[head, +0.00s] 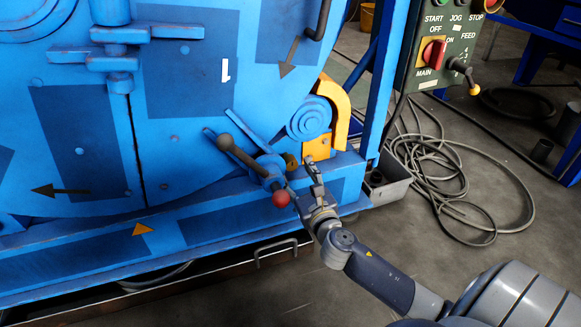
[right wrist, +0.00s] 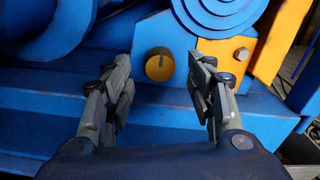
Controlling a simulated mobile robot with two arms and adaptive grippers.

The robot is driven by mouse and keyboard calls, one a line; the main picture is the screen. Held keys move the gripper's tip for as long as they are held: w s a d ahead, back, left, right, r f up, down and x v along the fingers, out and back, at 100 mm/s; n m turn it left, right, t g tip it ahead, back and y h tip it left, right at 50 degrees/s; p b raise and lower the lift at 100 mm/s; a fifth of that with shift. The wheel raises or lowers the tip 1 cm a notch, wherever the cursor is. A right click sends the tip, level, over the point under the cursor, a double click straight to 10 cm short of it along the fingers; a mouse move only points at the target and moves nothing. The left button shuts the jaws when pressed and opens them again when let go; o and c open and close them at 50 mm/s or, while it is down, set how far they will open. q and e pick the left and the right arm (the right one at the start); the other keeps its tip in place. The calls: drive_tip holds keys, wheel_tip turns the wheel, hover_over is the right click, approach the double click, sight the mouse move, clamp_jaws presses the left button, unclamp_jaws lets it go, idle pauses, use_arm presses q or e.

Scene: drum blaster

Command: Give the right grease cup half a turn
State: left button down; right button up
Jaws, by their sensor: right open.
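The grease cup is a small round knob with a dark rim and a brass-yellow face (right wrist: 160,66). It sits low on the blue machine, left of the yellow bracket. In the head view the cup (head: 291,161) shows small, beside the lever hub. My right gripper (right wrist: 162,105) is open and empty, one finger on each side of the view, with the cup between and beyond the fingertips. In the head view this gripper (head: 311,178) is just right of and below the cup, apart from it. My left gripper is not in view.
The yellow bracket (head: 342,105) and blue round boss (head: 308,118) are just above. A grey bin (head: 386,188) and coiled cable (head: 455,190) lie to the right.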

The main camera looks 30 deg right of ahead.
sight(292, 166)
drive_tip(key=shift+b+x, duration=0.9)
drive_tip(key=shift+x, duration=1.55)
drive_tip(key=c, duration=1.1)
